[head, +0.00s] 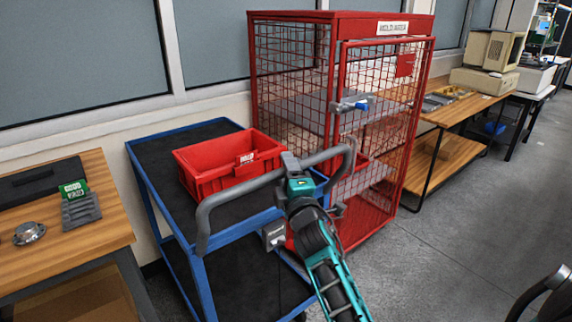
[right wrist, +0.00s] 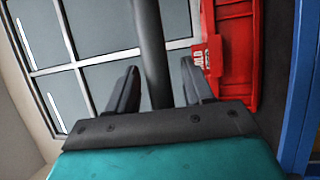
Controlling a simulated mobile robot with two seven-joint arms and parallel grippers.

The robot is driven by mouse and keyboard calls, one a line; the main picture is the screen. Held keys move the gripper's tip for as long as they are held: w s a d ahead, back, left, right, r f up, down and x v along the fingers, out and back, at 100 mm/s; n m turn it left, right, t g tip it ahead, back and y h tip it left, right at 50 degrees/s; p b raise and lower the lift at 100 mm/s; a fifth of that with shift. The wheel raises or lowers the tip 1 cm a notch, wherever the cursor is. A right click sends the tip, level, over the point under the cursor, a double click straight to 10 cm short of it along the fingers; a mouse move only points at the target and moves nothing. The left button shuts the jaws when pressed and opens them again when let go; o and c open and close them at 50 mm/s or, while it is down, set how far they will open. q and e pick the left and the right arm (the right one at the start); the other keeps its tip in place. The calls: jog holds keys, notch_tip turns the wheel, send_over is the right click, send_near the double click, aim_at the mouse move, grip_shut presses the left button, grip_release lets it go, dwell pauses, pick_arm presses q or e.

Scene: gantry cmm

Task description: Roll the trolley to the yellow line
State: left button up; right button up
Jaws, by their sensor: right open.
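The trolley (head: 146,171) has a blue frame, dark shelves and a grey curved push handle (head: 228,189). It stands beside the wall, left of the red cage. A red bin (head: 212,177) with a label sits on its top shelf. My right gripper (head: 292,168) is at the middle of the handle. In the right wrist view, its two fingers (right wrist: 158,84) are apart, with the dark handle bar (right wrist: 153,45) between them. Whether they touch the bar cannot be told. My left gripper is not in view. No yellow line shows.
A red mesh cage (head: 342,24) stands close right of the trolley. A wooden bench (head: 100,227) with a metal part and a green box is at the left. Grey floor (head: 445,240) is open at the right; a dark curved object (head: 538,289) edges in.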

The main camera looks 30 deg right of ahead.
jog(key=shift+w, duration=0.15)
grip_shut()
dwell(0.4)
jog(key=shift+r, duration=0.1)
